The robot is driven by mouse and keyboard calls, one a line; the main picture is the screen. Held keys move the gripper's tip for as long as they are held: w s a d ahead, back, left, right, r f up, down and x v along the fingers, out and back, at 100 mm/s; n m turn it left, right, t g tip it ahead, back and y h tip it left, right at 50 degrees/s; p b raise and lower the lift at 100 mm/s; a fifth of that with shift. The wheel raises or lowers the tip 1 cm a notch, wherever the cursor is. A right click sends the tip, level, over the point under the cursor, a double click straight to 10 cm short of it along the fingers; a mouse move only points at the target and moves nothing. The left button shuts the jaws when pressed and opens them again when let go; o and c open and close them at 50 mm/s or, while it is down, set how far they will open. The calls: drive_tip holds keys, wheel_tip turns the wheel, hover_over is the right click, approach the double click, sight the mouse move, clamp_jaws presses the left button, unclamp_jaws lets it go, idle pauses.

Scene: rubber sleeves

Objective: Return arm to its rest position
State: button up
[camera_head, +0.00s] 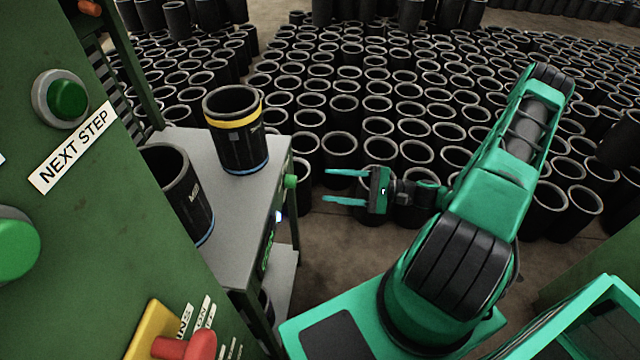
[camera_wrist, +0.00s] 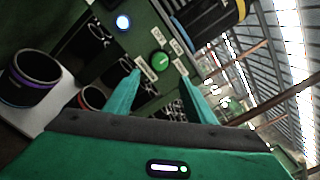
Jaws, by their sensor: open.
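My gripper (camera_head: 345,186) is open and empty, its two teal fingers pointing left in the head view. It hangs in the air to the right of the grey cart, apart from it. In the wrist view my gripper (camera_wrist: 155,90) shows both fingers spread, with nothing between them. My green and black arm is folded, with its elbow raised at the right of the head view.
A grey cart (camera_head: 205,160) at left carries a black sleeve with a yellow band (camera_head: 238,150) and another black sleeve (camera_head: 185,200). A green machine panel (camera_head: 100,190) with buttons fills the left. Many black sleeves (camera_head: 345,110) cover the floor behind.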

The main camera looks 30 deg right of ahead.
drive_tip(key=shift+s+d, duration=0.15)
drive_tip(key=shift+d, duration=0.15)
idle(0.4)
drive_tip(key=s+d+r+n+g+h, duration=0.2)
drive_tip(key=s+r+n+g+h, duration=0.1)
drive_tip(key=s+r+h, duration=0.2)
drive_tip(key=s+d+r+n+g+h, duration=0.3)
drive_tip(key=s+r+h, duration=0.2)
drive_tip(key=s+r, duration=0.5)
drive_tip(key=s+d+r+n+g+h, duration=0.3)
drive_tip(key=s+r+g+h, duration=0.1)
drive_tip(key=s+r, duration=0.3)
wheel_tip(320, 180, up, 3)
drive_tip(key=shift+s+f+h, duration=0.2)
drive_tip(key=shift+h, duration=0.2)
